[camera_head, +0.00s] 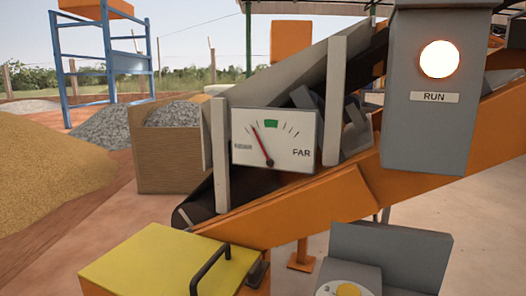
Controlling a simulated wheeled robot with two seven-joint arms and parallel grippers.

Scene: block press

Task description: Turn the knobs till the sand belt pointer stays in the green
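A white dial gauge (290,150) is fixed to the side of the conveyor. Its red pointer (262,146) leans up and to the left. The pointer tip sits left of the small green band (271,123) at the top of the scale. The right end of the scale reads FAR; the left label is too small to read. A yellow round knob (347,290) on a grey box shows at the bottom edge, partly cut off. No other knob is clearly visible. Neither of my grippers is in view.
A grey RUN box (425,135) with a lit lamp (439,59) stands at upper right. The orange conveyor frame (300,215) slopes up rightward. A yellow-lidded box (160,262) with a black handle is at lower left. Sand (40,170) and gravel piles lie behind.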

